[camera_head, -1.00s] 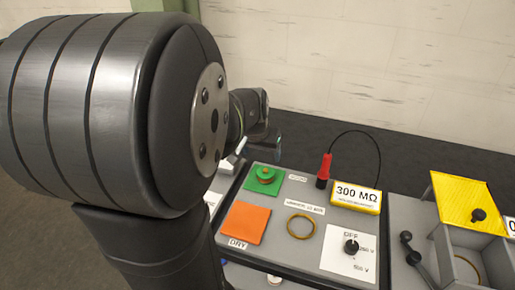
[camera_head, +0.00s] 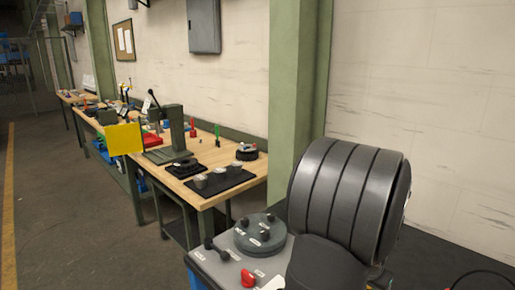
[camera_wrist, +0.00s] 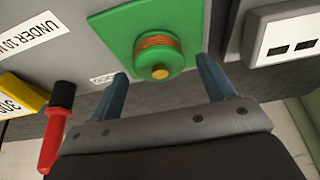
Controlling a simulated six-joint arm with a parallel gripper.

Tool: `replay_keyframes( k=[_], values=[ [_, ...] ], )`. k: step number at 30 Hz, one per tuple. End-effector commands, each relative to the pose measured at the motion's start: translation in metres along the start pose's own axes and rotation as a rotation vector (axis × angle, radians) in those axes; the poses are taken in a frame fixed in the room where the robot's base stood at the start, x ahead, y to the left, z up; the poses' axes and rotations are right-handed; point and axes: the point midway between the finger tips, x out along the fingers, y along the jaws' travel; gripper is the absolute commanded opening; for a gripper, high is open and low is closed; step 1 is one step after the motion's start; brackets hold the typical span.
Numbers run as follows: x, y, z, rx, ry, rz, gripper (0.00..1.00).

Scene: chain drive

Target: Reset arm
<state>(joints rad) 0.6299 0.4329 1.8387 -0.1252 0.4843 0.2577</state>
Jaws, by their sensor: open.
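My gripper (camera_wrist: 163,78) shows in the wrist view with its two blue fingers spread apart and nothing between them. A green square plate with a round green spool (camera_wrist: 158,52) wound in copper lies just beyond the fingertips. I cannot tell how far the fingers are from it. In the head view a dark ribbed joint of my arm fills the right side, and my gripper is out of sight there.
In the wrist view a red and black probe (camera_wrist: 58,115) stands at the left, near a yellow label (camera_wrist: 22,100). A light grey socket block (camera_wrist: 285,35) is at the right. In the head view a wooden workbench (camera_head: 222,186) with several tools runs along the wall, beside open floor.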

Motion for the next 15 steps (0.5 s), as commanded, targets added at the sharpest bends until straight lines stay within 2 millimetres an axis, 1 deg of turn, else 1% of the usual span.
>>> replay_keyframes(
  k=[3,6,15],
  values=[
    [0.0065,0.0,0.0013,0.0,0.0,0.0,0.75],
    [0.0034,0.0,-0.0001,0.0,0.001,0.0,0.75],
    [0.0026,-0.0001,0.0,0.0,0.0,0.0,0.75]
  ],
)
